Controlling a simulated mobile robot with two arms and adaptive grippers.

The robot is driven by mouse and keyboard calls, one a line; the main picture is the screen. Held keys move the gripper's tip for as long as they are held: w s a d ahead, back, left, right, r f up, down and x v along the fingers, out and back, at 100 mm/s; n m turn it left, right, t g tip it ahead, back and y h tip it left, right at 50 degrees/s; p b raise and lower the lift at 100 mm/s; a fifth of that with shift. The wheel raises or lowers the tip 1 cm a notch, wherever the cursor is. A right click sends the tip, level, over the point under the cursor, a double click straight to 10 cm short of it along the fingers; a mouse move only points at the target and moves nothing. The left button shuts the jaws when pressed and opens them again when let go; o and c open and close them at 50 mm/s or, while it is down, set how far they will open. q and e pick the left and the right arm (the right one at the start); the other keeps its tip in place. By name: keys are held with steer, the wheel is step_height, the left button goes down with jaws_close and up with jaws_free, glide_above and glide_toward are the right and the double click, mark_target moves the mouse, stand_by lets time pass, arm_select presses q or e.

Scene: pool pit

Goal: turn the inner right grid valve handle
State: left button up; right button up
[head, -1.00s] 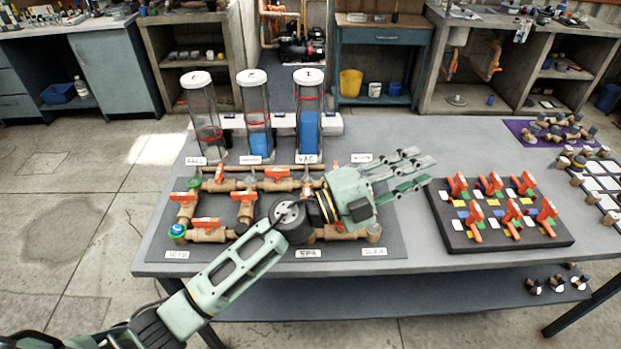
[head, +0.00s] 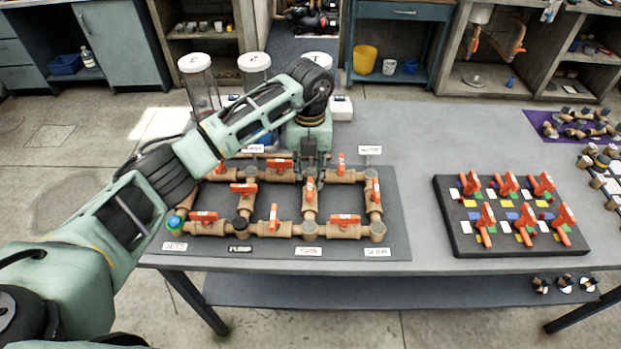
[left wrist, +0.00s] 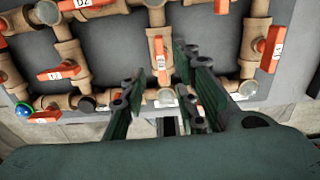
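The inner right grid valve handle (head: 310,189) is an orange lever on a tan pipe. It lies roughly along its pipe, front to back. In the left wrist view the handle (left wrist: 160,62) carries a small white label and shows beyond the gap between my fingers. My left gripper (head: 309,172) points down just behind this handle. In the left wrist view the gripper (left wrist: 166,92) has its fingers spread, with nothing held between them. Whether a finger touches the handle cannot be told. My right gripper is not in view.
Other orange handles sit close by: the inner left one (head: 243,188), the outer right one (head: 376,190) and the front ones (head: 344,219). Clear tubes (head: 198,85) stand behind the grid. A black board (head: 512,252) with orange levers lies right; bare table lies between.

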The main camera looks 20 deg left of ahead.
mark_target(310, 186)
arm_select(q)
step_height(310, 186, down, 5)
steer(key=shift+r+p, duration=0.1)
steer(key=shift+p, duration=0.45)
jaws_close()
